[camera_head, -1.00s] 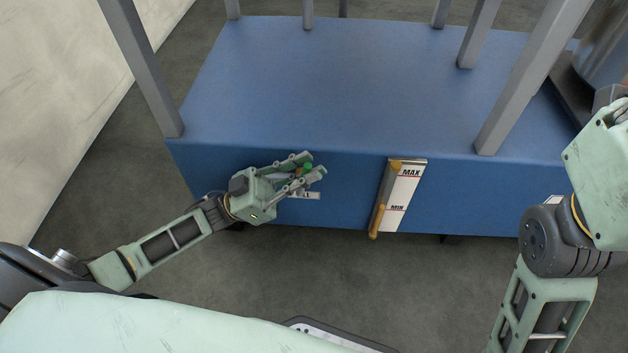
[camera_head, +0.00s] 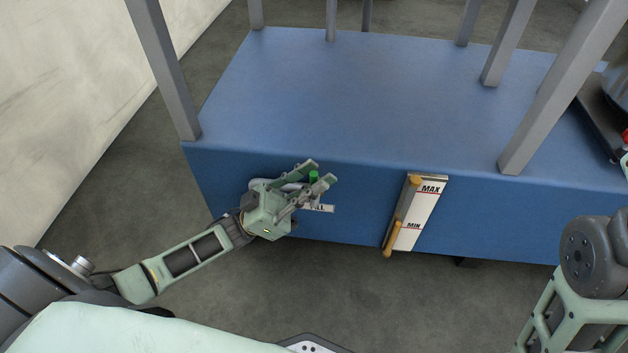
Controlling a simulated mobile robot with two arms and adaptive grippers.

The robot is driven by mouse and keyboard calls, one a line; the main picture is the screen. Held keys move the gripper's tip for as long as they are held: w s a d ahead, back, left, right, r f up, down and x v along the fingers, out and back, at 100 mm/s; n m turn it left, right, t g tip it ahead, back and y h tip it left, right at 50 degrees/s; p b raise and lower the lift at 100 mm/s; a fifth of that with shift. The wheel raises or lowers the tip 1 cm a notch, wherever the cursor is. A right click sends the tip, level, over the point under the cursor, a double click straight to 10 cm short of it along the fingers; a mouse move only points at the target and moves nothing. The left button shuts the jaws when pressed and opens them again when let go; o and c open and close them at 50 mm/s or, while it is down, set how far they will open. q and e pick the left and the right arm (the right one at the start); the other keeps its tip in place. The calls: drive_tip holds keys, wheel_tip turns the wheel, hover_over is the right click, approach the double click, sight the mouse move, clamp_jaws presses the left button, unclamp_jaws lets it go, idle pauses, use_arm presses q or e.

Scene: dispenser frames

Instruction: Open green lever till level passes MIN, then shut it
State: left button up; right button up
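The green lever (camera_head: 313,176) shows as a small green piece on the front face of the blue cabinet (camera_head: 370,100), above a small white label that is partly hidden. My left gripper (camera_head: 321,172) is open, with its fingers on either side of the lever; I cannot tell whether they touch it. The level gauge (camera_head: 418,212) is right of it, a tilted white plate with MAX above MIN and an orange fitting at each end of its tube. The liquid level is too small to make out. Of my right gripper only a sliver seems to show at the right edge.
Grey posts (camera_head: 165,70) rise from the cabinet top, which is bare between them. A dark platform with a grey vessel and a red piece (camera_head: 626,136) is cut off at the right edge. A pale wall (camera_head: 90,90) is at the left. Grey floor lies in front.

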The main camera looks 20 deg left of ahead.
use_arm(q)
drive_tip(key=o, duration=0.3)
drive_tip(key=v, duration=1.2)
idle(0.4)
